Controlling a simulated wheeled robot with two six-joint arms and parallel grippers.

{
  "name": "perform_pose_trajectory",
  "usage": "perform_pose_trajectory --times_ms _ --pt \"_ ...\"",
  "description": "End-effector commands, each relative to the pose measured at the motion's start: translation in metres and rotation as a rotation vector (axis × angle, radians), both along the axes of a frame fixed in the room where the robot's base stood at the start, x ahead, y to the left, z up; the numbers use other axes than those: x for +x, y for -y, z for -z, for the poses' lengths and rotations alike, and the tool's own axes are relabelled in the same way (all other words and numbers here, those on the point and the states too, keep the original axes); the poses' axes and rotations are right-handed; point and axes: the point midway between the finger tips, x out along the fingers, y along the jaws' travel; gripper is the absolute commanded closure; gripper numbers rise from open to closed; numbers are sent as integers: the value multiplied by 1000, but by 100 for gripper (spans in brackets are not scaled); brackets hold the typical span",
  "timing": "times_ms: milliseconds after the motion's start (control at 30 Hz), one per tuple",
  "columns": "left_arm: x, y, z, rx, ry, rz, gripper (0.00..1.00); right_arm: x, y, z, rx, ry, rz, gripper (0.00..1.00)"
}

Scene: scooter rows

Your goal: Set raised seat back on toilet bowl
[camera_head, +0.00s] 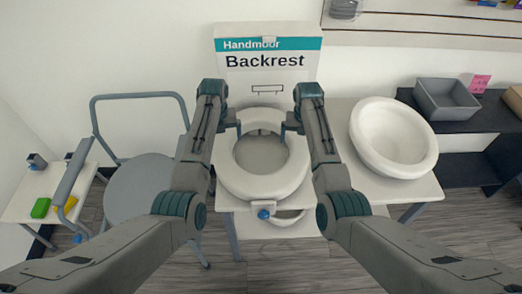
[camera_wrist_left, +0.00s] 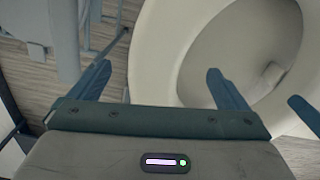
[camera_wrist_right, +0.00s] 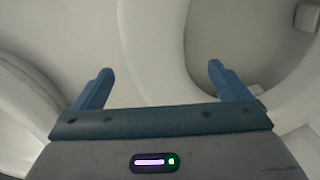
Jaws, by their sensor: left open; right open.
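A white raised seat (camera_head: 263,187) with a blue knob (camera_head: 263,213) at its front lies between my arms; a grey interior shows through its opening. Part of a white rounded form, perhaps the toilet bowl (camera_head: 288,220), shows below it. My left gripper (camera_head: 229,125) is open at the seat's far left rim; in the left wrist view its fingers lie either side of the white rim (camera_wrist_left: 160,50). My right gripper (camera_head: 292,128) is open at the far right rim, which passes by its fingers in the right wrist view (camera_wrist_right: 155,60). Contact cannot be told.
A white oval basin (camera_head: 394,138) stands close right on the white table (camera_head: 424,190). A Backrest box (camera_head: 267,62) stands behind the seat. A grey shower chair (camera_head: 150,190) is left, and a dark shelf with a grey bin (camera_head: 446,99) is right. Floor is clear in front.

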Motion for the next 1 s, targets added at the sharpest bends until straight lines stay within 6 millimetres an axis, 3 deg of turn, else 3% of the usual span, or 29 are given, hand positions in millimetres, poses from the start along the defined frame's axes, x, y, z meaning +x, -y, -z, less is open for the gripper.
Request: perform_pose_trajectory --times_ms 200,400,867,1000 --pt "-1 -1 42 1 -4 0 3 -1 0 42 -1 -3 0 4" --pt "0 -1 68 1 -2 -1 3 0 0 68 0 -2 -1 4" --pt "0 0 79 0 0 -1 3 0 0 79 0 0 0 4" --pt "0 0 79 0 0 -1 28 0 0 79 0 0 0 30"
